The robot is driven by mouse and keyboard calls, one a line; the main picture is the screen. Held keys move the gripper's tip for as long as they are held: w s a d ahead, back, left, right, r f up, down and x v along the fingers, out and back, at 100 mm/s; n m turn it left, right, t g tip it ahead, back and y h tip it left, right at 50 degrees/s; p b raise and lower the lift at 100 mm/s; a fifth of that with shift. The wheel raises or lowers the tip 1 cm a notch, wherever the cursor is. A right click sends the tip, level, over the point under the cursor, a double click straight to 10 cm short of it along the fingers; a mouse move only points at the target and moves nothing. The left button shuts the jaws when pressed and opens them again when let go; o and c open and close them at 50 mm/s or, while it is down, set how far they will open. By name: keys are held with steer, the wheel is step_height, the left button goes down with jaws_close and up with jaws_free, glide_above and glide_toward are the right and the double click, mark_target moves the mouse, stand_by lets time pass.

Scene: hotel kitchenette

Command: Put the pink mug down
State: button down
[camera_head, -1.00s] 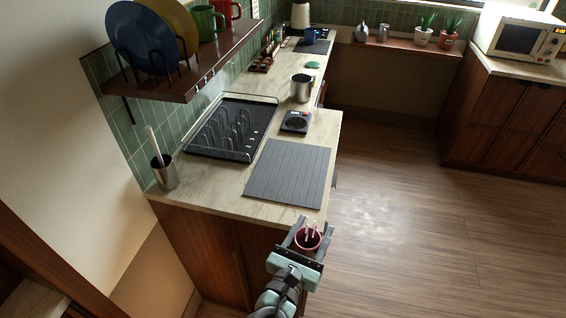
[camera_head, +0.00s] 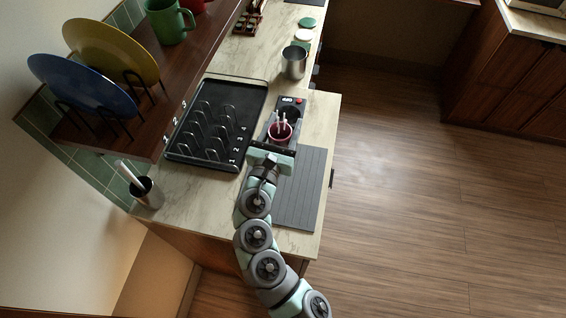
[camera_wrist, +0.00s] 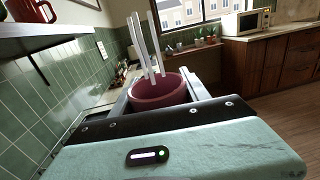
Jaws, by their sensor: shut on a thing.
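The pink mug (camera_head: 281,132) is dark pink and holds a few white sticks. My gripper (camera_head: 284,124) is shut on it, with one finger on each side. The mug is upright over the counter, in front of the black scale (camera_head: 288,100) and beyond the grey ribbed mat (camera_head: 312,185). In the wrist view the mug (camera_wrist: 158,93) sits between the fingers with its sticks rising above the rim. Its underside is hidden, so I cannot tell whether it touches anything. My arm covers the left part of the mat.
A black dish rack (camera_head: 198,151) is close on the left. A steel pot (camera_head: 294,63) stands beyond the scale. A steel cup (camera_head: 150,196) with a white-handled utensil stands at the near left. The wall shelf (camera_head: 105,135) holds plates and mugs. The mat's visible part is clear.

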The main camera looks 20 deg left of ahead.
steer(key=a+r+n+y+p, duration=0.1)
steer(key=a+r+y+p, duration=0.1)
steer(key=a, duration=0.2)
steer(key=f+b, duration=0.3)
steer(key=f, duration=0.7)
steer(key=f+b, duration=0.3)
steer(key=f, duration=0.6)
steer(key=shift+s+a+f, duration=0.1)
steer(key=shift+a+f, duration=0.1)
steer(key=shift+f, duration=0.2)
steer(key=shift+f+b, duration=0.25)
steer(key=shift+b, duration=0.2)
steer(key=c, duration=0.5)
jaws_free()
steer(key=shift+r, duration=0.1)
